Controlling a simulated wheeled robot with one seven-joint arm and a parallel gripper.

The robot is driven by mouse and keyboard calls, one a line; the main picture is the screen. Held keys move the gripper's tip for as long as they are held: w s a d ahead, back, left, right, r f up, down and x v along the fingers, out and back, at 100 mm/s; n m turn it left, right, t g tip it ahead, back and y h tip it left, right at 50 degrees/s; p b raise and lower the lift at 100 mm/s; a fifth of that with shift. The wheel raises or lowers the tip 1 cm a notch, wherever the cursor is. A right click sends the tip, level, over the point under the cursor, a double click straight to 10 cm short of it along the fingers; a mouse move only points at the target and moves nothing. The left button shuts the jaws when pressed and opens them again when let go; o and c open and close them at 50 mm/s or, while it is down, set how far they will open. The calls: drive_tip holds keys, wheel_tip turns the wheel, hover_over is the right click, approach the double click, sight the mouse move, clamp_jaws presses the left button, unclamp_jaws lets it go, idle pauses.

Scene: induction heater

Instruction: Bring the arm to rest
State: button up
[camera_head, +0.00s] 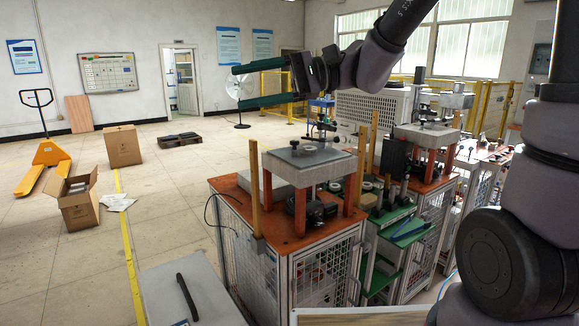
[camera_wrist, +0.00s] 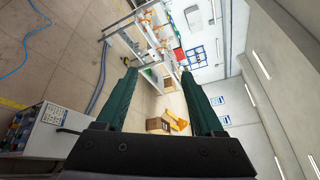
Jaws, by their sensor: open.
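My gripper (camera_head: 234,87) is raised in the air in the upper middle of the head view, pointing left. Its two long green fingers are spread apart with nothing between them. In the wrist view the gripper (camera_wrist: 158,75) also shows open and empty, with the room seen tilted between the fingers. My dark arm comes in from the right side of the head view. The gripper is above and apart from the workbench (camera_head: 228,187) with the orange top.
The workbench carries a grey plate on posts. A second station (camera_head: 428,134) stands behind it to the right. A grey case (camera_head: 170,290) is at the bottom. Cardboard boxes (camera_head: 122,146) and a yellow pallet truck (camera_head: 47,155) stand left. The floor between is mostly clear.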

drive_tip(key=s+d+f+t+h, duration=0.1)
drive_tip(key=d+t+h, duration=0.4)
drive_tip(key=d, duration=1.1)
drive_tip(key=s+d+f+t+h, duration=0.1)
drive_tip(key=d+t+h, duration=0.3)
drive_tip(key=d+h, duration=0.4)
drive_tip(key=d+f, duration=0.1)
drive_tip(key=d, duration=0.6)
drive_tip(key=shift+d+f+t+h, duration=0.2)
drive_tip(key=shift+d+t+h, duration=0.15)
drive_tip(key=shift+t+h, duration=0.05)
